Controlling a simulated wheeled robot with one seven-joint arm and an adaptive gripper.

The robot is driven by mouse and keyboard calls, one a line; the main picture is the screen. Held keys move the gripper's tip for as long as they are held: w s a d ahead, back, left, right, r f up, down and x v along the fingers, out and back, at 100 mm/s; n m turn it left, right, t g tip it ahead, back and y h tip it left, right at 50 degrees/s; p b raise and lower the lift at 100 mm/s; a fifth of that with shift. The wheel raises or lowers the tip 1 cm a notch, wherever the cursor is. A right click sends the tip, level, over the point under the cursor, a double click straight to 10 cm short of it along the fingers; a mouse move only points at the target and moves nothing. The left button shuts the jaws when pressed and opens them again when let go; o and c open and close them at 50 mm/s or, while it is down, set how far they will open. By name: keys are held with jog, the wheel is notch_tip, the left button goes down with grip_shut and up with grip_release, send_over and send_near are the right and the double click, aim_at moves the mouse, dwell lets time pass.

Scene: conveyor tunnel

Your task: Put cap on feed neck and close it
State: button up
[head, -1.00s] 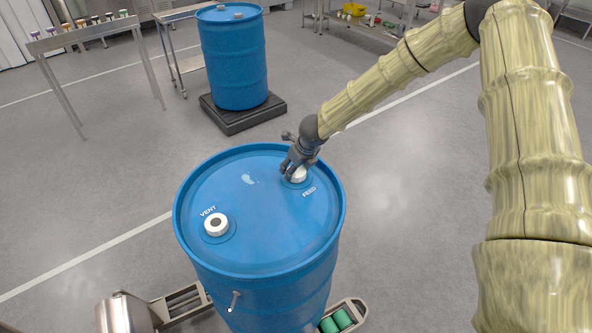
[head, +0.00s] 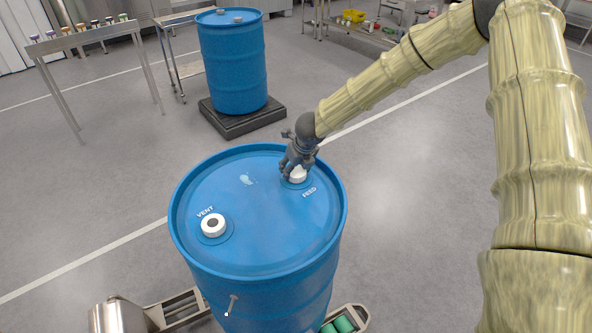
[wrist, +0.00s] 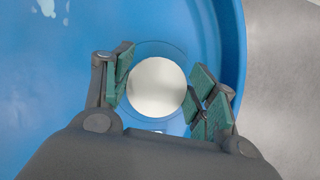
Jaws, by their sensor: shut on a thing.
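The near blue drum (head: 250,225) stands upright, with two openings in its lid. At the FEED label (head: 309,192), my gripper (head: 298,166) points down and is shut on a white cap (head: 298,175). In the wrist view, the cap (wrist: 157,87) is a plain pale disc between the green finger pads of my gripper (wrist: 162,90). It appears centred over the feed fitting, whose neck is hidden beneath it. I cannot tell how far down it sits.
A second blue drum (head: 233,65) stands on a dark pallet (head: 242,120) behind. A narrow rack (head: 85,38) with several small coloured-top items is at the back left. A roller conveyor (head: 343,322) shows below the near drum. Open grey floor lies to the right.

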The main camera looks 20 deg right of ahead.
jog(key=shift+s+a+f+m+h+b, duration=0.15)
jog(key=shift+m+h+b, duration=0.1)
jog(key=shift+m+b, duration=0.65)
jog(key=shift+s+a+f+m+h+b, duration=0.2)
jog(key=shift+m+b, duration=0.3)
jog(key=shift+b, duration=0.75)
jog(key=shift+w+d+r+m+h+b, duration=0.1)
jog(key=shift+m+h+b, duration=0.25)
jog(key=shift+m+b, duration=0.45)
jog(key=shift+w+d+m+h+b, duration=0.1)
jog(key=shift+m+h+b, duration=0.2)
jog(key=shift+m+b, duration=0.45)
jog(key=shift+m+b, duration=0.3)
jog(key=shift+m, duration=0.15)
jog(key=shift+r, duration=0.15)
jog(key=shift+h, duration=0.3)
jog(key=shift+m+g+h+b, duration=0.35)
jog(key=shift+m+b, duration=0.35)
jog(key=shift+m, duration=0.6)
jog(key=shift+r+m+g+h+b, duration=0.15)
jog(key=shift+m+g+h+b, duration=0.2)
jog(key=shift+m, duration=1.05)
